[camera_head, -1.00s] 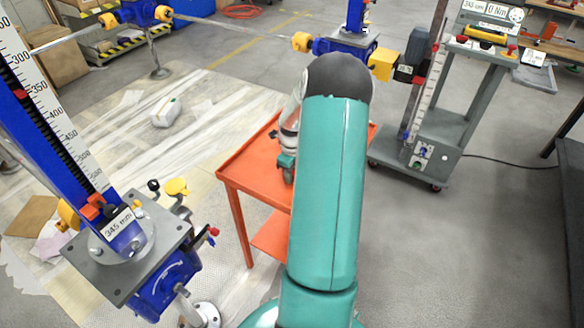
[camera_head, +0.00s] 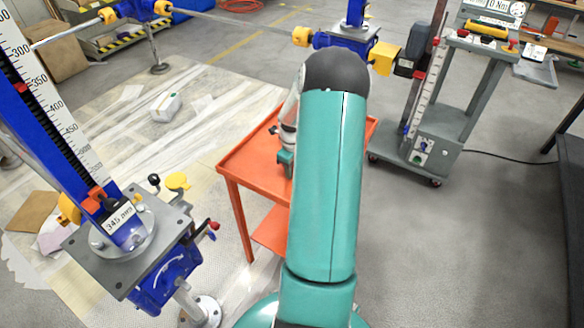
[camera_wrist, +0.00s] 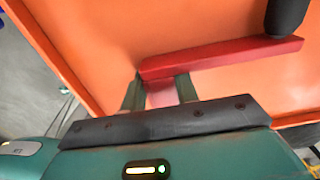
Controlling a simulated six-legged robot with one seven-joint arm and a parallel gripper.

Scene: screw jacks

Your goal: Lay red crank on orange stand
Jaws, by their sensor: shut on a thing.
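The red crank (camera_wrist: 222,58) shows in the wrist view as a flat red bar with a dark round handle (camera_wrist: 286,14) at its right end. My gripper (camera_wrist: 160,92) is shut on the crank near the bar's left end. The crank is over the orange top of the orange stand (camera_wrist: 110,30); I cannot tell whether it touches the surface. In the head view the orange stand (camera_head: 236,164) is a table with a lower shelf, partly hidden behind my teal arm. The crank and fingertips are hidden there.
A blue screw jack (camera_head: 165,275) with a scale stands at the left. Another blue jack (camera_head: 340,45) is behind the stand. A grey wheeled cart (camera_head: 440,130) stands at the right, its cable on the floor. Floor at the lower right is clear.

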